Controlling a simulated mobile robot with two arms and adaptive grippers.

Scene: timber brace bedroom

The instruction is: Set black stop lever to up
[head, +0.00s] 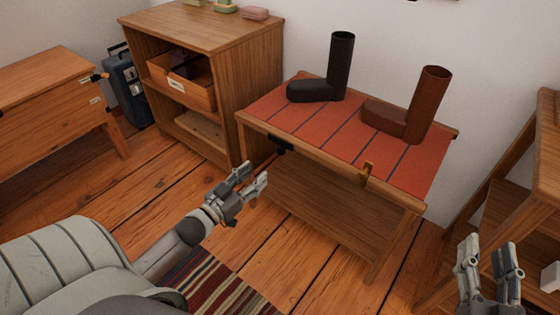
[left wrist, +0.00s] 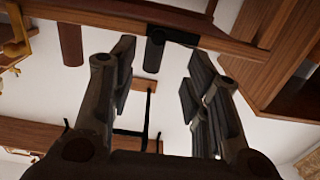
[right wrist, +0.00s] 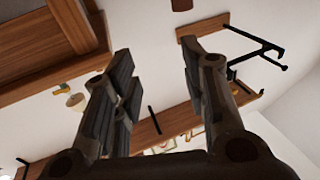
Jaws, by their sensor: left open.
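The black stop lever (head: 281,145) is a small dark piece on the front rail of the red-topped bench, near its left end. Its exact angle is too small to tell. It also shows as a black block on the rail in the left wrist view (left wrist: 172,36). My left gripper (head: 252,175) is open and empty, in front of and below the lever, apart from it. In the left wrist view its fingers (left wrist: 157,76) spread below the lever. My right gripper (head: 489,243) is open and empty at the lower right, far from the lever.
A brass-coloured lever (head: 367,173) sits farther right on the bench's front rail. A black boot (head: 340,66) and a brown boot (head: 428,100) stand on the bench top (head: 285,103). A wooden shelf (head: 535,195) is close to my right gripper. A striped rug (head: 215,285) lies on the floor.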

